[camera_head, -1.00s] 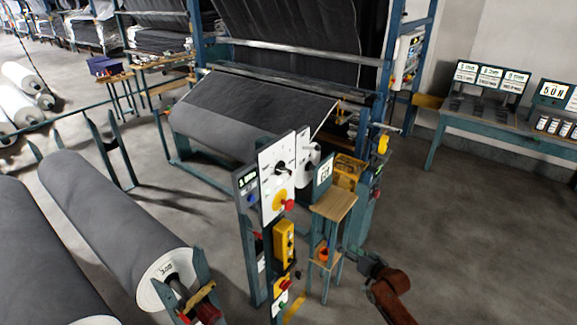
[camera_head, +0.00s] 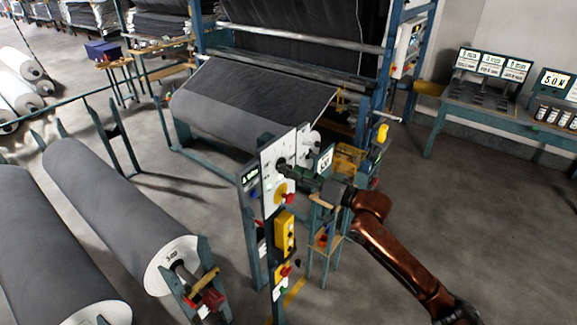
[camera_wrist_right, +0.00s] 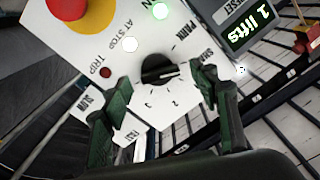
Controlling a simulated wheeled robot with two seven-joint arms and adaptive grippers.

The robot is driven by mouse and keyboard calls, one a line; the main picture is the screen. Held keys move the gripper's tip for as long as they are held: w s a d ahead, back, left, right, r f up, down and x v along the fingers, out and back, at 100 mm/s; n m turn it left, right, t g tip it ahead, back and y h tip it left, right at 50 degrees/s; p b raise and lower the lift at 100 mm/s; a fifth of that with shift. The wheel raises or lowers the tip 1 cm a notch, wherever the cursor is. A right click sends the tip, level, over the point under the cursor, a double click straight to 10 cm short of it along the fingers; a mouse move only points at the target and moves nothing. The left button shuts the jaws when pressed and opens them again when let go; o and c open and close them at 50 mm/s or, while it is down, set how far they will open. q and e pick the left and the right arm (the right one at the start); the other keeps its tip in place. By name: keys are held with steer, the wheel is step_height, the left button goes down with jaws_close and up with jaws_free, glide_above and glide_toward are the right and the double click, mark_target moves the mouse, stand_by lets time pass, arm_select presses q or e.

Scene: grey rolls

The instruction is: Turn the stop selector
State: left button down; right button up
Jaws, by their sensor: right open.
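The stop selector is a black round knob (camera_wrist_right: 158,70) with a pale pointer line, on a white control panel (camera_wrist_right: 205,45) with printed positions around it. In the wrist view the pointer line points right. My right gripper (camera_wrist_right: 160,95) is open, with one dark green finger on each side of the knob's lower part. I cannot tell whether either finger touches it. In the head view my right gripper (camera_head: 290,171) reaches the upper part of the white panel (camera_head: 270,155) from the right and partly hides the knob. My left gripper is not in view.
A red button on a yellow disc (camera_head: 283,195) sits just below the gripper. A yellow push-button box (camera_head: 284,232) hangs lower on the post. A small display sign (camera_head: 325,159) stands close to the right. Grey rolls (camera_head: 110,205) lie at left; floor at right is clear.

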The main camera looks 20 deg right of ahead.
steer(key=shift+x, duration=1.1)
steer(key=shift+c, duration=0.7)
steer(key=c, duration=1)
steer(key=shift+f+n+b, duration=0.1)
steer(key=shift+n+b, duration=0.3)
steer(key=shift+n, duration=3.5)
